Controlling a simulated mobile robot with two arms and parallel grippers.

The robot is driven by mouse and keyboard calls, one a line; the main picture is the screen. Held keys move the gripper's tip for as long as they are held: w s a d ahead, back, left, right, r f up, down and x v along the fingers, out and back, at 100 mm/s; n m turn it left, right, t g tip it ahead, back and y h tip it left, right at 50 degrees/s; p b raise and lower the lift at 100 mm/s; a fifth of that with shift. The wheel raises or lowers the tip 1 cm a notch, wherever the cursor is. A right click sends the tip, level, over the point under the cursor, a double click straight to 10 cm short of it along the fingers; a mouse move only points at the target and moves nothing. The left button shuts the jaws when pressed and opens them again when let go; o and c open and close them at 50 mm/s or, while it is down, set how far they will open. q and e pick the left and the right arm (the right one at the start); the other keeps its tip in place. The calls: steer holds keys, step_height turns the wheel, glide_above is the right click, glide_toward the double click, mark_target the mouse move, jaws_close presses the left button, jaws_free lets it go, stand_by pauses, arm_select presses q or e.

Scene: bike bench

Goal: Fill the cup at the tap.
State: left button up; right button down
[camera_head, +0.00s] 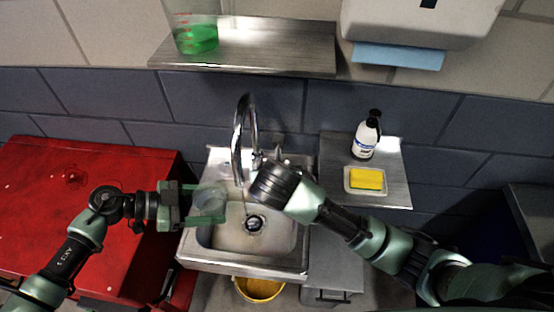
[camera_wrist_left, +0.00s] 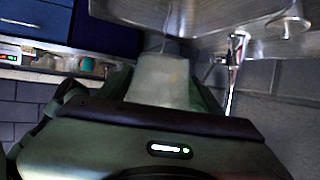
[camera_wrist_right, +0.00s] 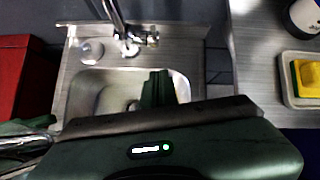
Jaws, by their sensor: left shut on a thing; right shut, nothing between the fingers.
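A clear, pale cup (camera_head: 210,198) is held above the left side of the sink basin (camera_head: 222,240). My left gripper (camera_head: 203,206) is shut on it; the cup also shows between the fingers in the left wrist view (camera_wrist_left: 160,80). The curved chrome tap (camera_head: 240,140) stands at the back of the sink, its spout end to the right of the cup. A faint thin line hangs below the spout; I cannot tell whether it is water. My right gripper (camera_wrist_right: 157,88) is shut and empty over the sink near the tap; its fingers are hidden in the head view.
A steel side shelf (camera_head: 390,195) holds a white bottle (camera_head: 366,138) and a yellow sponge (camera_head: 366,179) in a dish. A red cabinet (camera_head: 60,190) stands left. An upper shelf (camera_head: 270,50) holds a container of green liquid (camera_head: 196,38). A yellow bucket (camera_head: 258,290) is below the sink.

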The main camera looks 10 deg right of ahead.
steer(key=w, duration=0.5)
steer(key=shift+w+d+f, duration=0.15)
steer(key=shift+d+f, duration=0.1)
steer(key=shift+d, duration=0.1)
